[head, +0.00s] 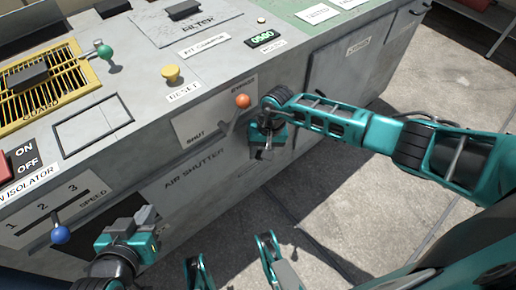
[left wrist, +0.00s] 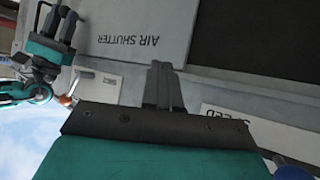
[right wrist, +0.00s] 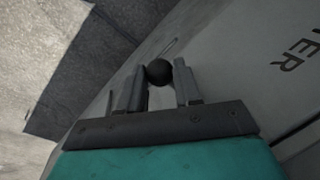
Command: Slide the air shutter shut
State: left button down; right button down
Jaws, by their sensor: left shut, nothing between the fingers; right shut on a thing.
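The air shutter (head: 205,185) is a grey lettered panel on the front of the unit; it also shows in the left wrist view (left wrist: 140,25). A dark opening (left wrist: 255,45) lies uncovered beside its edge. A round black knob (right wrist: 159,72) sits between the fingers of my right gripper (right wrist: 158,75), beside the end of the lettering. In the head view my right gripper (head: 262,152) is at the right part of the panel and hides the knob. My left gripper (head: 148,215) is shut and empty, in front of the dark opening.
A blue-knobbed speed lever (head: 60,234) is left of my left gripper. A yellow guard (head: 45,85) and yellow reset button (head: 171,73) are on top. Paved floor (head: 335,215) lies in front.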

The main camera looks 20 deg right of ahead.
pick_arm(q)
jog(key=shift+a, duration=0.2)
pick_arm(e)
jog(key=shift+a, duration=0.2)
jog(key=c, duration=0.8)
grip_release()
jog(key=shift+d, duration=0.1)
jog(key=r+p, duration=0.1)
jog(key=r, duration=0.1)
jog(key=d+r+p, duration=0.1)
jog(key=r, duration=0.2)
pick_arm(q)
jog(key=shift+s+a+r+p, duration=0.25)
jog(key=shift+a+r+p, duration=0.3)
jog(key=shift+r+p, duration=0.35)
pick_arm(e)
jog(key=r, duration=0.2)
jog(key=d+r, duration=0.1)
jog(key=r, duration=0.4)
jog(key=shift+s+d+r, duration=0.2)
jog(key=shift+s+r, duration=0.1)
jog(key=shift+r, duration=0.1)
pick_arm(q)
jog(key=shift+f, duration=0.1)
